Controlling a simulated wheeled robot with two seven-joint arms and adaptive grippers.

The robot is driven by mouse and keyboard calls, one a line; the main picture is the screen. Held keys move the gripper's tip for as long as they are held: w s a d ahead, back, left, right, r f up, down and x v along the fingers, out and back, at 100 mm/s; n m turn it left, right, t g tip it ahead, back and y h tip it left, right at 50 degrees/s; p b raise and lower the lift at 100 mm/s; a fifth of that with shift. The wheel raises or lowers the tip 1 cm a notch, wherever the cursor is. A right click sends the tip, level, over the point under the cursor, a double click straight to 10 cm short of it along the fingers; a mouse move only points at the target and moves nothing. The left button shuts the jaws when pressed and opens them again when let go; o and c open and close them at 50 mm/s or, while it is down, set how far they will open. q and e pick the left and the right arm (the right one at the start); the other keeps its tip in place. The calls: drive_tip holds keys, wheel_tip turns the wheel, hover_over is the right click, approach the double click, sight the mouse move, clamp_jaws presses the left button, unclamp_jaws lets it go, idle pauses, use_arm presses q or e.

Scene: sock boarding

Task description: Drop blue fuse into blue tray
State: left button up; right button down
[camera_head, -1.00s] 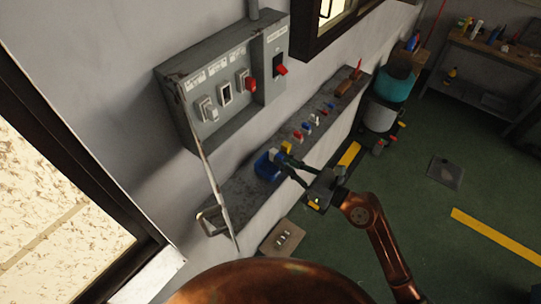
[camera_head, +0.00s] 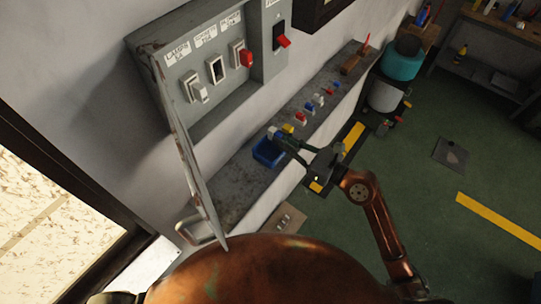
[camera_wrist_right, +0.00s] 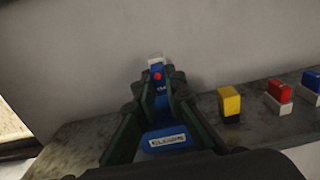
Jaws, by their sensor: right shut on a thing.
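The blue tray (camera_head: 268,152) sits on the grey ledge below the electrical box. Its labelled side (camera_wrist_right: 164,142) shows in the right wrist view beneath my fingers. My right gripper (camera_head: 278,137) is over the tray, shut on the blue fuse (camera_wrist_right: 157,75). The fuse has a white end and a red spot, and its lower part is hidden between the fingertips. In the head view it is too small to make out clearly. My left gripper is not in view.
A yellow fuse (camera_wrist_right: 230,102) stands on the ledge (camera_head: 233,187) just right of the tray, with red and white fuses (camera_wrist_right: 279,93) beyond. The open box door (camera_head: 180,130) hangs at the left. The wall rises behind the ledge.

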drive_tip(key=shift+w+f, duration=0.1)
drive_tip(key=c, duration=2.4)
unclamp_jaws()
drive_tip(key=o, duration=0.5)
drive_tip(key=shift+c, duration=0.2)
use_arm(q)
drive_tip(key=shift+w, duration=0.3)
use_arm(e)
drive_tip(key=v, duration=1.2)
